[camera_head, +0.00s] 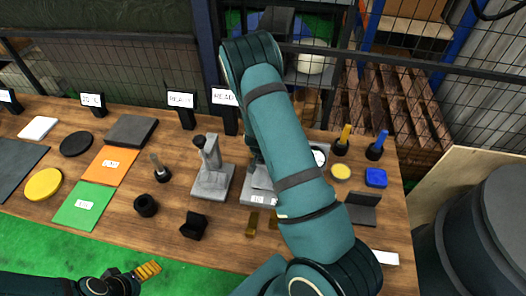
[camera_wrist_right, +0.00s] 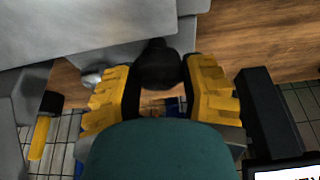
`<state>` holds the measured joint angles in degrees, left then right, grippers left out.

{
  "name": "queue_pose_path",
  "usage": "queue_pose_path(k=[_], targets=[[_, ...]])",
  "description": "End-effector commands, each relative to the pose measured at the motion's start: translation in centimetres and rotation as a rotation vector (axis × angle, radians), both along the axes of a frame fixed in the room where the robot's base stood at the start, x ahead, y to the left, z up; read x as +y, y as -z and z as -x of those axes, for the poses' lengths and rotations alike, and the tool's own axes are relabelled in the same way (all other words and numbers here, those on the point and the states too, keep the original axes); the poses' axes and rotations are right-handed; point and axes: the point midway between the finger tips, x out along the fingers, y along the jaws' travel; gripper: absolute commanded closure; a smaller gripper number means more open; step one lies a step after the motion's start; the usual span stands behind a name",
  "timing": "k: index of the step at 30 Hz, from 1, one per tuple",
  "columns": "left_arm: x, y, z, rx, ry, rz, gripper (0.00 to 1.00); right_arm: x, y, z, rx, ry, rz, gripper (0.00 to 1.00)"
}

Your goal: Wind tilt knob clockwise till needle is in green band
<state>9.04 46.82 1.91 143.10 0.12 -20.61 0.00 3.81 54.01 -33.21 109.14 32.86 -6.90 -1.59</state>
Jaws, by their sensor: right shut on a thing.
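In the wrist view my right gripper (camera_wrist_right: 158,92) has its yellow fingers on both sides of a dark round knob (camera_wrist_right: 159,64) and is shut on it. The knob sits at the edge of a grey machine body (camera_wrist_right: 90,30). In the head view my right arm covers that gripper and the knob. A grey machine base (camera_head: 258,194) shows partly behind the arm. A small white-faced dial (camera_head: 319,155) peeks out at the arm's right edge; its needle and bands are too small to read. My left gripper (camera_head: 148,270) is low at the left, over the green floor; its opening is unclear.
Another grey fixture (camera_head: 212,178) stands left of the arm. Black holders (camera_head: 194,224), an orange mat (camera_head: 110,165), a green mat (camera_head: 84,205) and a yellow disc (camera_head: 43,184) lie on the wooden table. Small label stands (camera_head: 182,108) and a wire fence line the back.

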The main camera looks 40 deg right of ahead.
Motion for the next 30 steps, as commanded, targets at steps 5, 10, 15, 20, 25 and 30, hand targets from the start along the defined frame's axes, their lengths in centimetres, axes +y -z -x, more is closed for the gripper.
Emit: queue_pose_path(k=[5, 10, 15, 20, 25, 30], targets=[[0.0, -0.2, 0.0, 0.000, 0.000, 0.000, 0.21, 0.0, 0.1, 0.0, 0.000, 0.027, 0.000, 0.91], [0.0, -0.1, 0.0, 0.000, 0.000, 0.000, 0.21, 0.0, 0.1, 0.0, -0.001, 0.026, -0.001, 0.91], [0.0, -0.1, 0.0, 0.000, 0.000, 0.000, 0.21, 0.0, 0.1, 0.0, 0.000, 0.025, 0.000, 0.20], [0.0, -0.1, 0.0, 0.000, 0.000, 0.000, 0.21, 0.0, 0.1, 0.0, 0.000, 0.024, 0.000, 0.20], [0.0, -0.1, 0.0, 0.000, 0.000, 0.000, 0.21, 0.1, -0.3, 0.0, -0.001, 0.022, 0.000, 0.20], [0.0, -0.1, 0.0, 0.000, 0.000, 0.000, 0.21, 0.8, -2.3, 0.4, -0.004, 0.022, 0.001, 0.20]])
